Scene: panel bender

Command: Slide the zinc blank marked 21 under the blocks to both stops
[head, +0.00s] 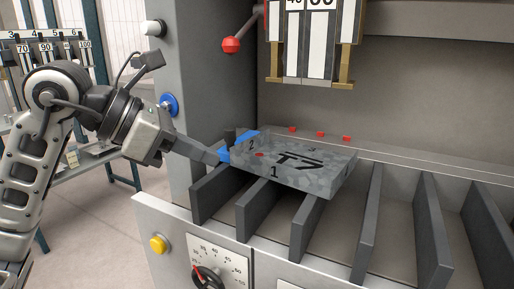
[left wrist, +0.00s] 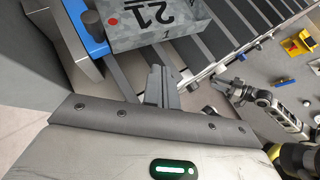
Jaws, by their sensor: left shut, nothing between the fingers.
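The zinc blank (head: 300,165), a mottled grey plate, lies on dark support ribs with its marking upside down in the head view. In the left wrist view the blank (left wrist: 165,22) shows 21, a red dot and a 1 near its edge. A blue stop piece (head: 246,138) is at its left end and also shows in the left wrist view (left wrist: 88,36). A row of blocks (head: 310,45) hangs above and behind the blank. My left gripper (head: 217,156) is shut and empty at the blank's left end; contact is unclear. My right gripper (left wrist: 234,90) is small, its fingers unclear.
Dark ribs (head: 371,215) with open gaps stand along the machine front. Red markers (head: 320,134) line the ledge behind the blank. A red-knobbed lever (head: 232,45) hangs upper left. A yellow button (head: 158,243) and a dial (head: 206,277) are on the front panel.

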